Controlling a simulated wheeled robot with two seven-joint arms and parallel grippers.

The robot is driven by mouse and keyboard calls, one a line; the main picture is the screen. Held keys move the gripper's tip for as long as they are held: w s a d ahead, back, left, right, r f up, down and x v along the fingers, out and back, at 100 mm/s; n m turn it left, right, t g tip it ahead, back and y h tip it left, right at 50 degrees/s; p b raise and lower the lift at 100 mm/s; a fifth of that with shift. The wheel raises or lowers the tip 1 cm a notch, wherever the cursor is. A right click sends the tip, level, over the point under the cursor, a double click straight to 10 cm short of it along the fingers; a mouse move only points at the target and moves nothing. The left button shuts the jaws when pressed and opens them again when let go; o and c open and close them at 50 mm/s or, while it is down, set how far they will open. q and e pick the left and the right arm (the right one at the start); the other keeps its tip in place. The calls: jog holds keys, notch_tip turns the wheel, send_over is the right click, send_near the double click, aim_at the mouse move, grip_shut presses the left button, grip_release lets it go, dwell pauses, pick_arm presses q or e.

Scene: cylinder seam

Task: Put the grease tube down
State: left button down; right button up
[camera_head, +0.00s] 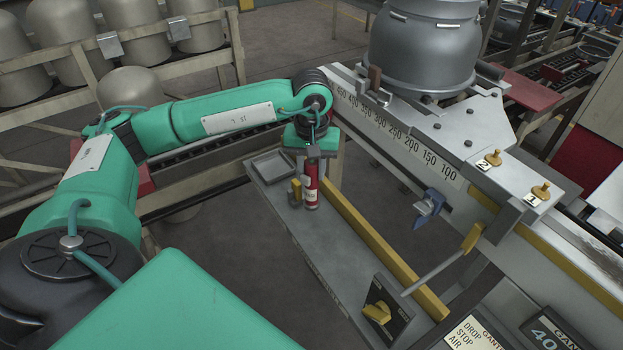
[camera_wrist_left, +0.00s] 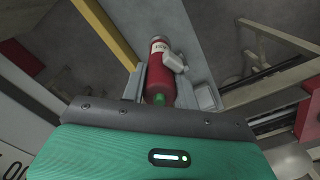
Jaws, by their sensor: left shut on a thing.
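The grease tube (camera_head: 311,188) is a red cylinder with a pale label band, upright in my left gripper (camera_head: 313,160) over the far end of the grey shelf (camera_head: 305,233). In the left wrist view the grease tube (camera_wrist_left: 160,78) shows between the two fingers of my left gripper (camera_wrist_left: 168,92), which is shut on it. I cannot tell if its lower end touches the shelf. My right gripper is in neither view.
A small grey tray (camera_head: 272,166) and a yellow block (camera_head: 296,190) are close by on the left. A yellow rail (camera_head: 375,245) runs along the shelf's right edge. A black plate with a yellow knob (camera_head: 377,313) stands at the near end. The shelf's middle is clear.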

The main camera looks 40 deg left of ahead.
aim_at(311, 182)
pick_arm(q)
notch_tip(311, 182, down, 3)
jog(key=shift+f+p, duration=0.2)
jog(key=shift+p, duration=0.15)
jog(key=shift+f, duration=0.45)
jog(key=c, duration=1.1)
grip_release()
jog(key=shift+f, duration=0.1)
jog(key=shift+o, duration=0.2)
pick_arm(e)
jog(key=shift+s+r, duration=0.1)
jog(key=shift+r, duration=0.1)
